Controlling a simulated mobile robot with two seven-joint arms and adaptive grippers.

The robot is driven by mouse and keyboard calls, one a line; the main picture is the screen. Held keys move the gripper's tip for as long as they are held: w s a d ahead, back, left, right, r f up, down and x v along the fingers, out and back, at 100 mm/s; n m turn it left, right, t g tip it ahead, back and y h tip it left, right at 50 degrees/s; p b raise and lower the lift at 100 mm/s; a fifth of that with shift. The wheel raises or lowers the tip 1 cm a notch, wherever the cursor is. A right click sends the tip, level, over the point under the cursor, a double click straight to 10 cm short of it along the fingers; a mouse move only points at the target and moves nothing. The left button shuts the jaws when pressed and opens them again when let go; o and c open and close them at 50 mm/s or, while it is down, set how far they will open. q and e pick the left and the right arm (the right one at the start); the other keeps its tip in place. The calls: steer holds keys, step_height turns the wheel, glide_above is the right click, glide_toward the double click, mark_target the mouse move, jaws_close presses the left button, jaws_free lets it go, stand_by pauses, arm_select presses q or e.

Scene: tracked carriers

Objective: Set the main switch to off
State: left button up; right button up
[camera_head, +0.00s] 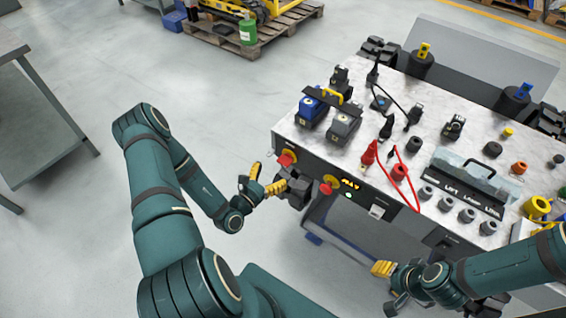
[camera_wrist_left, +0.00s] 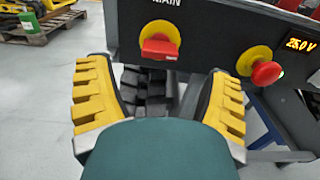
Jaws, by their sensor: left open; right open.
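The main switch (camera_head: 286,158) is a red handle on a yellow disc at the left end of the carrier's dark front panel. In the left wrist view the switch (camera_wrist_left: 160,46) sits under the word MAIN, with its red bar lying roughly horizontal. My left gripper (camera_head: 265,180) is open and empty in front of the panel. In the left wrist view its yellow-padded fingers (camera_wrist_left: 158,78) stand either side of and below the switch, apart from it. My right gripper (camera_head: 387,281) is open near the panel's lower right, away from the switch.
A red mushroom button (camera_wrist_left: 265,73) on a yellow disc (camera_head: 331,181) sits right of the switch, beside a lit display (camera_wrist_left: 301,44) reading about 25.0 V. A grey table (camera_head: 45,100) stands left; open floor lies between.

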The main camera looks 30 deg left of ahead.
mark_target(282, 164)
arm_select(q)
steer(key=w, duration=0.4)
steer(key=w+b, duration=0.1)
steer(key=w, duration=0.1)
steer(key=shift+w+d, duration=0.15)
steer(key=shift+d, duration=0.15)
steer(key=c, duration=1.2)
